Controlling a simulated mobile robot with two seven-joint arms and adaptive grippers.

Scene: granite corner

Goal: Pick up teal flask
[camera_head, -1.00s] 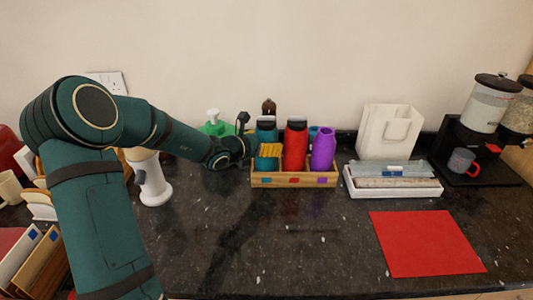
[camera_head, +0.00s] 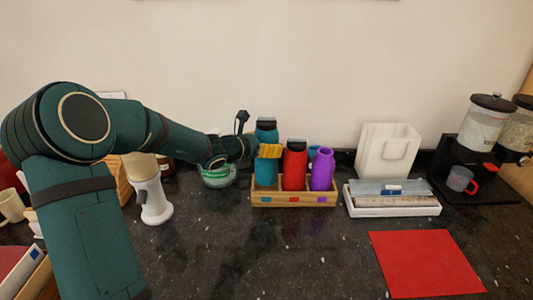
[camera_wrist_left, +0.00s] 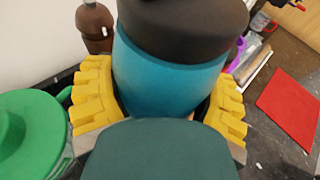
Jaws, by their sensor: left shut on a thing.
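The teal flask (camera_head: 265,168) has a dark lid and stands upright at the left end of the wooden box (camera_head: 293,200). Its top is well above the red flask (camera_head: 294,167) beside it, and its lower end is hidden by the box front. My left gripper (camera_head: 269,151) is shut on the teal flask, its yellow fingers around the body. In the left wrist view, the yellow fingers (camera_wrist_left: 160,105) press both sides of the teal flask (camera_wrist_left: 165,75). My right gripper is not in view.
A purple flask (camera_head: 322,170) stands at the box's right end. A red mat (camera_head: 427,263) lies at the front right. The counter before the box is clear.

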